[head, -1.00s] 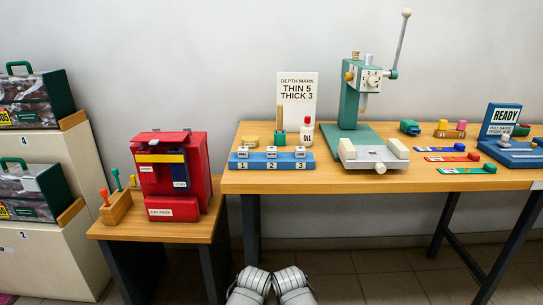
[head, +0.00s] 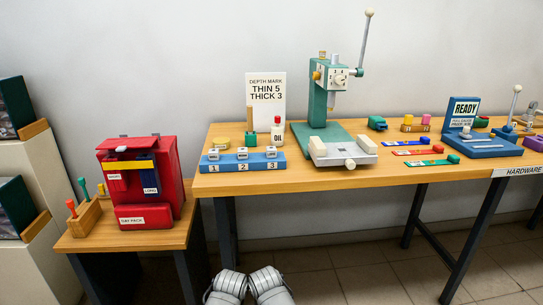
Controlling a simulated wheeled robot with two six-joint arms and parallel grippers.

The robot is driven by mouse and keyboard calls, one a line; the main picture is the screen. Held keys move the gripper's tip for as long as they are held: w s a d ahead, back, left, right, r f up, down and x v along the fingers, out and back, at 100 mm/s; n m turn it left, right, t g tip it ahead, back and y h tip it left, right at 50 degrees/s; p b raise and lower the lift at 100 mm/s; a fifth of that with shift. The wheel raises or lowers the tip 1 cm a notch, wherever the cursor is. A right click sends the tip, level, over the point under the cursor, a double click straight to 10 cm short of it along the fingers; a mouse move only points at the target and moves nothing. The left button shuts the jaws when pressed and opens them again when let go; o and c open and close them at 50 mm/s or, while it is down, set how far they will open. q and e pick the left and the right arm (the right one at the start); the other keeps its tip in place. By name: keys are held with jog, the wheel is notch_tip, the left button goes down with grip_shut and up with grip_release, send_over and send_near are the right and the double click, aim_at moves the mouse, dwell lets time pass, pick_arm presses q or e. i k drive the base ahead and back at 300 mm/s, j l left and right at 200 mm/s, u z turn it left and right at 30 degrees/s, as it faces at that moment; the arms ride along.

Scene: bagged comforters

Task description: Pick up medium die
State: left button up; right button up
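A blue block (head: 238,166) numbered 1, 2 and 3 sits at the front left of the long wooden table. A small silver die stands at each number: one at 1 (head: 213,154), one at 2 (head: 242,153) and one at 3 (head: 271,152). Their sizes look alike from here, and no label tells which is medium. A green and white press (head: 330,100) with a raised lever stands right of the block. My two grey arms show only partly at the bottom edge, well below and apart from the table. Neither gripper's fingers are visible.
A red cabinet (head: 142,180) stands on a low side table at left, beside a wooden holder (head: 85,216) of coloured tools. A depth mark sign (head: 265,97) and an oil bottle (head: 277,130) stand behind the block. A READY stand (head: 480,145) is at right. Floor in front is clear.

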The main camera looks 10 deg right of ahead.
aim_at(243, 153)
jog(key=l+z, duration=0.45)
jog(key=l, duration=1.4)
